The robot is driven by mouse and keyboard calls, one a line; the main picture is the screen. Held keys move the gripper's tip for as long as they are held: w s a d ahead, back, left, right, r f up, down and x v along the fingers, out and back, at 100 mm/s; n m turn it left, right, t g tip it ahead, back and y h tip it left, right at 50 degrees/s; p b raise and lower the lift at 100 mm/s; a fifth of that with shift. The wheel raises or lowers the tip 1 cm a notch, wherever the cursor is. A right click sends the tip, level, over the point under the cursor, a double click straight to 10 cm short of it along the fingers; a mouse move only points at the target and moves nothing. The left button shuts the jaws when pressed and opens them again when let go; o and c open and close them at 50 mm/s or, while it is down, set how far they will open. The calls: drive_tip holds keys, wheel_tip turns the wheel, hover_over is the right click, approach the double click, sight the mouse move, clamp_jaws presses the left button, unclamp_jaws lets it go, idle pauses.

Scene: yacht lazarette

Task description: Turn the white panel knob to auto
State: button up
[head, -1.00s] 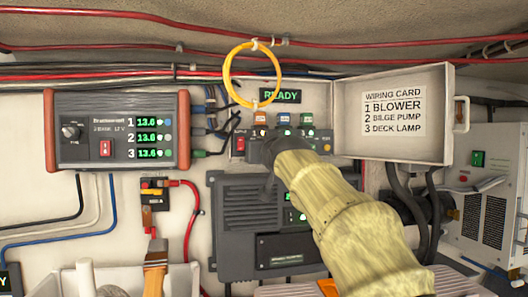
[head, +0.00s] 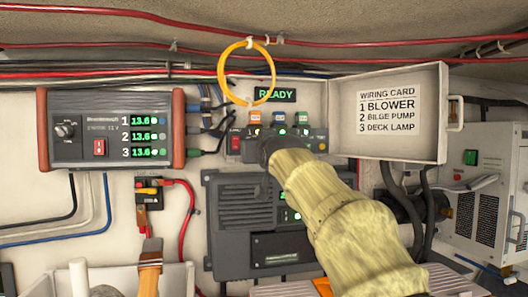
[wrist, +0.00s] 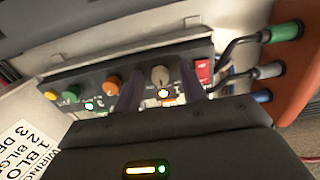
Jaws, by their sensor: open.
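The white panel knob (wrist: 160,76) is on a dark control panel (wrist: 62,86), next to a red switch (wrist: 203,69). My gripper (wrist: 161,84) is open, with one dark finger on each side of the white knob. I cannot tell whether the fingers touch it. A small lit lamp shows just below the knob in the wrist view. In the head view, my gripper (head: 268,147) covers the lower middle of the panel (head: 318,133) and hides the white knob there. The knob's position labels are not readable.
An orange knob (wrist: 112,85) sits close beside my fingers, with small green and yellow knobs further left. A yellow ring (head: 228,82) hangs above the panel. A wiring card lid (head: 392,147) stands open at right; a charger box (head: 112,130) is at left.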

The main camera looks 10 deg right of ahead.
drive_tip(key=s+b, duration=0.4)
drive_tip(key=s, duration=1.3)
drive_tip(key=shift+s+b, duration=0.15)
drive_tip(key=shift+b, duration=0.15)
